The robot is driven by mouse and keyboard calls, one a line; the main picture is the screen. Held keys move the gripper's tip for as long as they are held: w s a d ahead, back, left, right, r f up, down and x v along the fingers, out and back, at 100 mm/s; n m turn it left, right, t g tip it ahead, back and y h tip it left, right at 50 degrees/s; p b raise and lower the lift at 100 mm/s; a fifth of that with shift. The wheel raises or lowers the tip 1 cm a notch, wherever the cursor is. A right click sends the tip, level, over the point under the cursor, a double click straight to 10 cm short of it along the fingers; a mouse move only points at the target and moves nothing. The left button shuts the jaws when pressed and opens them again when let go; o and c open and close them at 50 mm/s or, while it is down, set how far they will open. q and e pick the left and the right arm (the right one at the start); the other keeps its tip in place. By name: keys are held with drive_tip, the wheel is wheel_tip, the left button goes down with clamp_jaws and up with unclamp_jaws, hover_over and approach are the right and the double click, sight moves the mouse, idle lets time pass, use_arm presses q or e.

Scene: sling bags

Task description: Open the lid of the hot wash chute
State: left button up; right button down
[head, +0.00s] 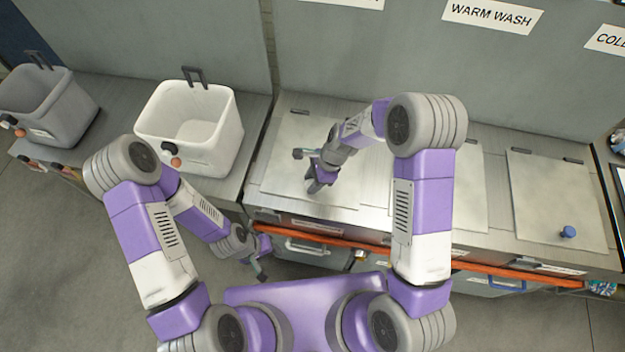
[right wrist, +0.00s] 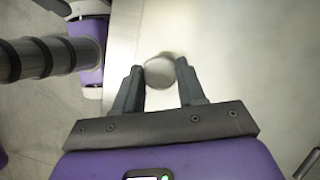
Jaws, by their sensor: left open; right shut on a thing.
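The hot wash chute's lid is the leftmost pale lid (head: 288,160), lying flat on the grey counter under a sign whose words are cut off by the top edge. My right gripper (head: 312,188) is over this lid's front part. In the right wrist view, its two fingers (right wrist: 160,88) are shut on a round, pale grey knob (right wrist: 158,70), with the pale lid surface (right wrist: 235,50) behind. The knob is hidden in the head view. My left gripper (head: 259,274) is open and empty, low in front of the counter.
The middle lid (head: 467,195) and right lid (head: 540,195), with a blue knob (head: 568,231), lie flat. A white bin (head: 205,135) and grey bin (head: 50,100) stand left. An orange rail (head: 330,236) runs along the counter front. The wall has a WARM WASH sign (head: 492,14).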

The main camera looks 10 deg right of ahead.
drive_tip(key=shift+r, duration=0.15)
drive_tip(key=shift+w+r+p, duration=0.2)
drive_tip(key=shift+r+p, duration=0.4)
drive_tip(key=shift+p, duration=0.1)
drive_tip(key=w+d+r+g+y+p, duration=0.1)
drive_tip(key=w+r+g+p, duration=0.2)
drive_tip(key=r, duration=0.4)
drive_tip(key=w+d+r+m+g+y+p, duration=0.1)
drive_tip(key=w+r+g+p, duration=0.2)
drive_tip(key=r, duration=0.4)
drive_tip(key=shift+w+d+r+m+p, duration=0.25)
drive_tip(key=shift+w+d+m+p, duration=0.1)
drive_tip(key=shift+w+p, duration=0.5)
drive_tip(key=c, duration=0.7)
unclamp_jaws()
